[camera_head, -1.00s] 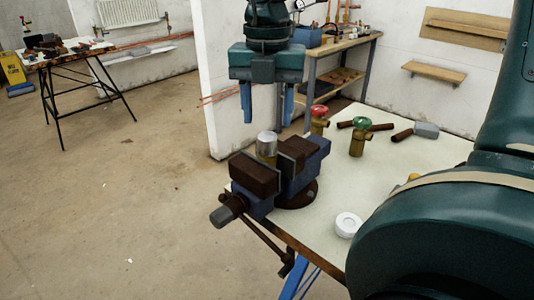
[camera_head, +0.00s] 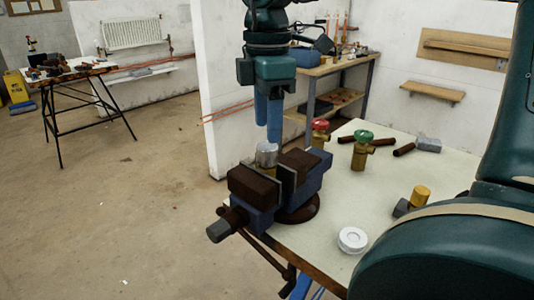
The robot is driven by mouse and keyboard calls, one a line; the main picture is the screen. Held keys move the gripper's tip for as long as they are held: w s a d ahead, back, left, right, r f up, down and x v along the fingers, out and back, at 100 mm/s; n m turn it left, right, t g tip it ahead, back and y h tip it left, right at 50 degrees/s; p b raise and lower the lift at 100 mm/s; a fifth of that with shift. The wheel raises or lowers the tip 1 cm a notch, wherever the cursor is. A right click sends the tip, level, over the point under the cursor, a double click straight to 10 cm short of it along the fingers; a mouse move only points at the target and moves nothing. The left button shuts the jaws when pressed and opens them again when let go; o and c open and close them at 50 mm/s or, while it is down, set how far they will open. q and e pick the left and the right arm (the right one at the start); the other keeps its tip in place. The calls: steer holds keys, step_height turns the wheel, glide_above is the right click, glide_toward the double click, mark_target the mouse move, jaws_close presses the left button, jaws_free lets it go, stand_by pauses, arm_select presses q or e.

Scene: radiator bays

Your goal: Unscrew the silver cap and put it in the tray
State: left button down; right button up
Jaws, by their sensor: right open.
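The silver cap (camera_head: 266,151) sits on top of a brass body (camera_head: 267,162) that stands upright between the jaws of a blue and brown vise (camera_head: 275,185). My right gripper (camera_head: 268,136) points down just above the cap. Its two blue fingers are apart, one partly behind the other from this view, and hold nothing. I cannot tell whether a fingertip touches the cap. My left gripper is not in view. I cannot make out a tray for certain.
The vise stands at the corner of a pale bench (camera_head: 390,185).

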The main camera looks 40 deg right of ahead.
mark_target(268, 146)
steer(key=shift+f+b, duration=2.2)
steer(key=shift+f, duration=0.4)
